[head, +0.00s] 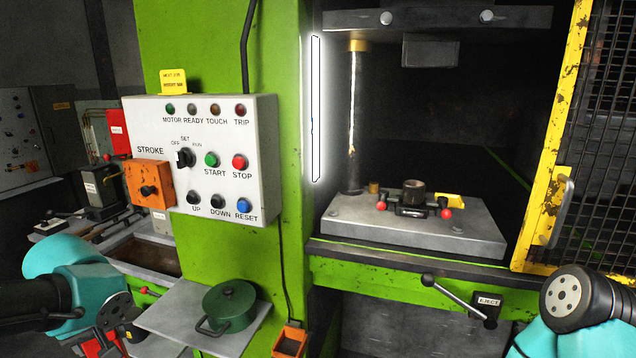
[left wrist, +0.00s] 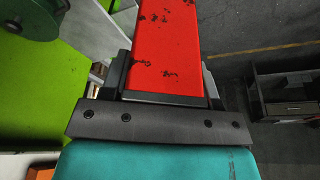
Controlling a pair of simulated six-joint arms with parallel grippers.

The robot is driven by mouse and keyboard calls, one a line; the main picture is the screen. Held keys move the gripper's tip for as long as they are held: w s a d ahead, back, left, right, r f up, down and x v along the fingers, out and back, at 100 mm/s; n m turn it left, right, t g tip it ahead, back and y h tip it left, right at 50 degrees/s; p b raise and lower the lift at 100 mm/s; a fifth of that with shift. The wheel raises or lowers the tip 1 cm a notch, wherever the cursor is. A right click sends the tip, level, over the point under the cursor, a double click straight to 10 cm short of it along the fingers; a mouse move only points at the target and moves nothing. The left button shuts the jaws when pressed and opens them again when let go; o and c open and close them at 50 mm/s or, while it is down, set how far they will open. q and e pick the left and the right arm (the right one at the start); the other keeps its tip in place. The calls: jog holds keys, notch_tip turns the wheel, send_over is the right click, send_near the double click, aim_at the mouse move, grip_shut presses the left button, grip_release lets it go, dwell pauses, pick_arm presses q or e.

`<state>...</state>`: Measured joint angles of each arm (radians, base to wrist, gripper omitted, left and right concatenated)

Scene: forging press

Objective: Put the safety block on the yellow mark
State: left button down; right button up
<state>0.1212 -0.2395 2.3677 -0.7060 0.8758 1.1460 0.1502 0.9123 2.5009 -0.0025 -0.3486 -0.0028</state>
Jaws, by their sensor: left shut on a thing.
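A red block with chipped paint, which I take to be the safety block (left wrist: 165,45), is held between the dark fingers of my left gripper (left wrist: 168,85) in the left wrist view. In the head view my left gripper (head: 110,322) is at the lower left, beside the grey shelf, with a little of the red block (head: 92,347) showing. A yellow patch (head: 450,201), probably the yellow mark, lies on the grey press bed (head: 370,238), partly hidden behind a fixture. My right arm is at the lower right, but its gripper is out of view.
A dark fixture with red knobs (head: 413,209) and a round cup stands on the bed. A vertical rod (head: 351,120) is at its left. A green pot (head: 229,307) sits on the shelf (head: 170,318). A yellow-framed mesh guard (head: 556,140) borders the opening's right.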

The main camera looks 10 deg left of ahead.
pick_arm(q)
jog(key=s+a+f+m, duration=0.1)
jog(key=s+a+m, duration=0.1)
jog(key=a, duration=0.6)
jog(key=shift+s+f, duration=0.25)
jog(key=shift+s, duration=0.25)
dwell(0.7)
